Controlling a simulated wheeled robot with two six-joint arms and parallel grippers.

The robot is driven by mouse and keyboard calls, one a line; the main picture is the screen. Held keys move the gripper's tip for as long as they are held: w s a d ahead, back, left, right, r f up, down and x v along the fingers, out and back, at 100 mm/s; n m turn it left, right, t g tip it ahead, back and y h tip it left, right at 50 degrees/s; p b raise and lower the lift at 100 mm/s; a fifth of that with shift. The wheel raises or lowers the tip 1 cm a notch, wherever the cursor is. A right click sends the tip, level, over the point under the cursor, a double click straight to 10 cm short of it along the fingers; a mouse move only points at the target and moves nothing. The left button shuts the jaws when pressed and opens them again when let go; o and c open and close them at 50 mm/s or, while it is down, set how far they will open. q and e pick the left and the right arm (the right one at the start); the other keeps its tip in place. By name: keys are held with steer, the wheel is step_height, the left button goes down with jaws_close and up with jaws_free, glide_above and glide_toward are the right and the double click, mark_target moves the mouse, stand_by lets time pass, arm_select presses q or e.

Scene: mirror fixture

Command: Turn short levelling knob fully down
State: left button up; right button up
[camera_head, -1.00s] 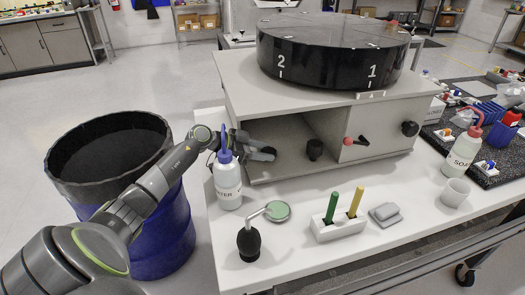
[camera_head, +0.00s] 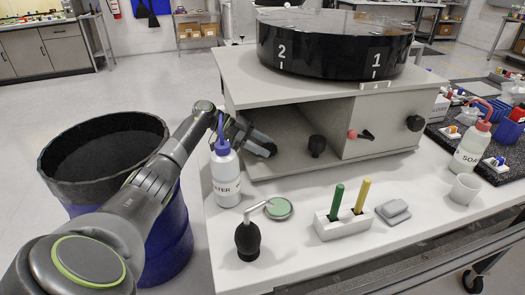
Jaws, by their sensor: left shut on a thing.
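The grey fixture (camera_head: 385,145) stands on the white table with a large black disc (camera_head: 300,45) marked 2 and 1 on top. My left gripper (camera_head: 262,147) reaches in from the left, behind the water bottle, to the fixture's lower left front. It is shut on a dark knob there, which its fingers mostly hide. A black knob (camera_head: 317,146) stands on the front edge in the middle, and another black knob (camera_head: 415,123) sits at the right. I cannot tell their lengths apart. A small lever with a red ball (camera_head: 352,134) is between them. My right gripper is not in view.
A water bottle (camera_head: 226,180) stands close below my left wrist. A blue drum (camera_head: 165,245) is at the left.

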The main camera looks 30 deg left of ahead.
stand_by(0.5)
arm_select(q)
steer(key=o, duration=1)
steer(key=shift+c, duration=0.2)
steer(key=shift+a, duration=0.15)
steer(key=b+v, duration=0.1)
steer(key=v, duration=0.4)
steer(key=b+v, duration=0.1)
steer(key=v, duration=0.4)
steer(key=shift+w+a+b, duration=0.15)
steer(key=shift+w+b, duration=0.05)
steer(key=shift+b, duration=0.2)
steer(key=shift+v, duration=0.85)
